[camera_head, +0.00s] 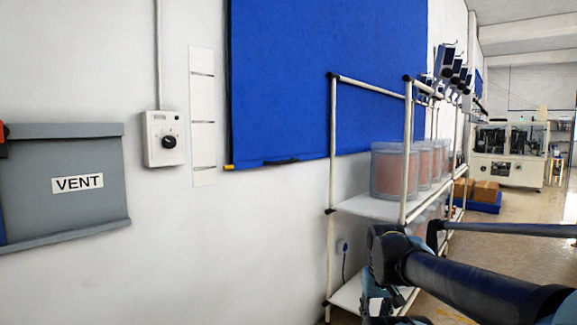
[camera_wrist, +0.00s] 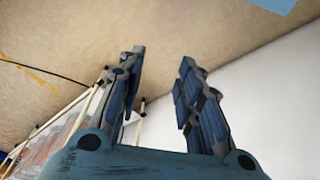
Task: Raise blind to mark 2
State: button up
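The blue blind (camera_head: 300,70) hangs on the wall. Its lower edge carries a dark bar (camera_head: 282,161) and a yellow tab (camera_head: 229,168) at its left end. A white strip (camera_head: 202,100) with several dark lines runs beside it; the tab is about level with the lowest line. No numbers are readable on the strip. A control box (camera_head: 150,150) with a black knob (camera_head: 169,142) is mounted left of the strip. My gripper is low at the right in the head view, partly cut off, far from the knob. In the wrist view my gripper (camera_wrist: 163,55) is open, with nothing between its fingers.
A pipe-frame rack (camera_head: 360,207) with clear bins (camera_head: 392,172) stands beside my arm. The wall below the control box is clear. Boxes (camera_head: 485,191) and a machine (camera_head: 508,150) are farther back.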

jog(key=m+t+y, duration=0.7)
jog(key=m+y, duration=0.1)
jog(key=y, duration=0.4)
send_near(288, 161)
jog(key=x, duration=1.1)
jog(key=shift+d+f, duration=0.1)
jog(key=shift+d, duration=0.05)
grip_shut()
